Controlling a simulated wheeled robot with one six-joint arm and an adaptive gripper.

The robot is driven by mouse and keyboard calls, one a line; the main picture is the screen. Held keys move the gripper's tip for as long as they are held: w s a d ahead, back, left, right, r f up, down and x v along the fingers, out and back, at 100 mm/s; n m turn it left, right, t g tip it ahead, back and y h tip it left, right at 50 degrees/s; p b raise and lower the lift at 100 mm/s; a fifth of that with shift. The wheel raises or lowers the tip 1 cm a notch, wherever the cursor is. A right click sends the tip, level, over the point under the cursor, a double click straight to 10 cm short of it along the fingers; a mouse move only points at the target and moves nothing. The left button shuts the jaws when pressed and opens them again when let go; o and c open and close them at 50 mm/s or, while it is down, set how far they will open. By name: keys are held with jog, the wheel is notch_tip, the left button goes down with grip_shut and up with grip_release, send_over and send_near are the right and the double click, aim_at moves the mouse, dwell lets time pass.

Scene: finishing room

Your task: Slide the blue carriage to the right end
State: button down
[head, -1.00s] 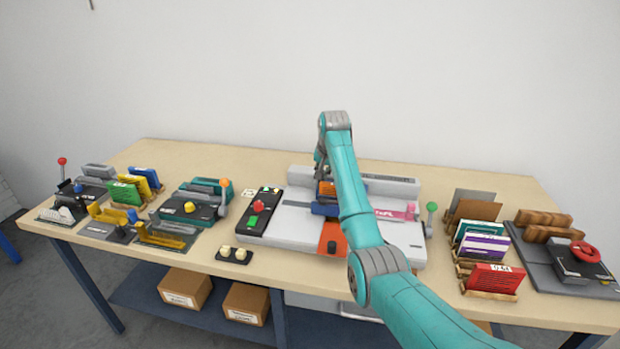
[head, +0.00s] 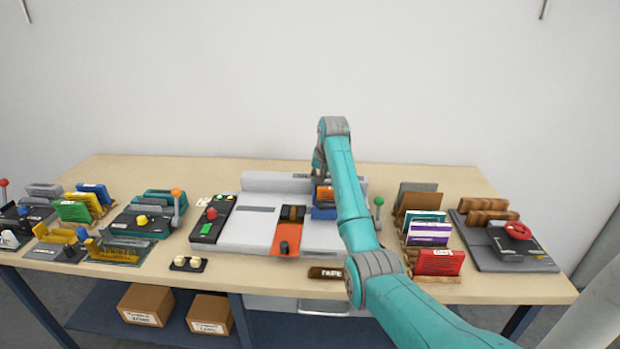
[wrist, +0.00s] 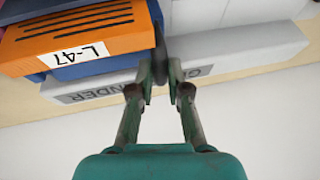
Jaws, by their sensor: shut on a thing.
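The blue carriage (head: 322,213) sits on the grey binding machine (head: 255,232), right of its orange strip (head: 287,237). An orange booklet (head: 323,194) rides in the carriage; in the wrist view its label reads L-47 (wrist: 80,35). The carriage's blue side shows below the booklet in the wrist view (wrist: 105,64). My gripper (wrist: 160,72) is shut on a dark, thin handle (wrist: 160,50) beside the booklet. In the head view my arm hides the fingertips and the machine just right of the carriage. A green-knobbed lever (head: 379,203) stands at the machine's right end.
Racks of booklets and boards (head: 430,234) and a grey unit with a red ring (head: 517,231) stand to the right. A control panel (head: 212,218) is at the machine's left. More small devices (head: 143,219) fill the table's left. The wall behind is bare.

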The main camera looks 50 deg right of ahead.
jog(key=shift+s+d, duration=0.3)
jog(key=c, duration=1.1)
grip_release()
jog(key=shift+s+d, duration=0.1)
jog(key=shift+c, duration=0.2)
jog(key=shift+s+a+r, duration=0.1)
jog(key=shift+a+r, duration=0.1)
jog(key=shift+r, duration=0.25)
jog(key=v, duration=1.1)
